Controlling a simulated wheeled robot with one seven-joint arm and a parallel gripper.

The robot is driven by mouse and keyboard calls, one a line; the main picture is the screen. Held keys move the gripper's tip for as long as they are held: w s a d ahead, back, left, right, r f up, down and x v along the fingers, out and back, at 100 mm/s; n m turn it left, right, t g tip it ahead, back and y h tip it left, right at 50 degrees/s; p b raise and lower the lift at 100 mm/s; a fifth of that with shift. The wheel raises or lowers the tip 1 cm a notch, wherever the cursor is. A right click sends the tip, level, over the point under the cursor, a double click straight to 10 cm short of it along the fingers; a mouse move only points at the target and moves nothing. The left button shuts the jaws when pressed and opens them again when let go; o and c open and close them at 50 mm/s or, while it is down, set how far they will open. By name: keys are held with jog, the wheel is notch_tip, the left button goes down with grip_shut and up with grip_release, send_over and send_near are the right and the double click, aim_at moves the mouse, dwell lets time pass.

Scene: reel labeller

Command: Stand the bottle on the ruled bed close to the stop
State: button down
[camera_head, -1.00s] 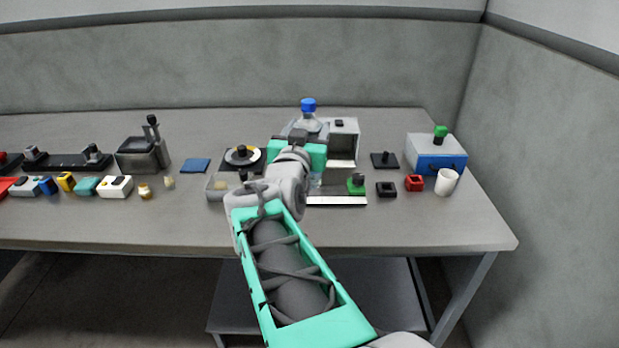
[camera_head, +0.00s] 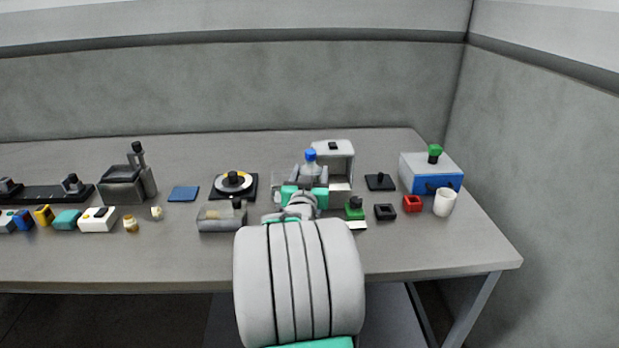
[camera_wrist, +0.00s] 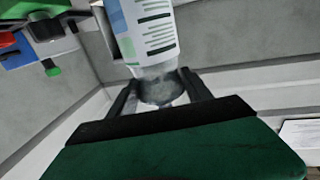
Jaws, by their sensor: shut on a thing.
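The clear bottle with a blue cap (camera_head: 310,155) is upright in my gripper (camera_head: 305,188), at the open front of the grey-white labeller housing (camera_head: 336,150). In the wrist view the printed label of the bottle (camera_wrist: 152,35) shows above my two dark fingers (camera_wrist: 160,92), which are shut on the clear part. My arm hides the bottle's base, so I cannot tell whether it touches the surface below. A white strip (camera_head: 357,226), perhaps the end of the ruled bed, shows right of my wrist. I cannot make out the stop.
A green-topped black piece (camera_head: 354,209) stands close right of my gripper. Beyond it are a black block (camera_head: 385,212), a red block (camera_head: 412,203) and a white cup (camera_head: 445,202). A grey tray (camera_head: 222,220) and a round dial (camera_head: 233,183) are at left. The table front is clear.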

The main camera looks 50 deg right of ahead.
jog(key=shift+c, duration=2.2)
grip_release()
jog(key=shift+r, duration=0.1)
jog(key=shift+s+a, duration=0.1)
jog(key=shift+a, duration=0.05)
jog(key=b+v, duration=0.1)
jog(key=v, duration=1)
jog(key=shift+s+a, duration=0.2)
jog(key=shift+a, duration=0.1)
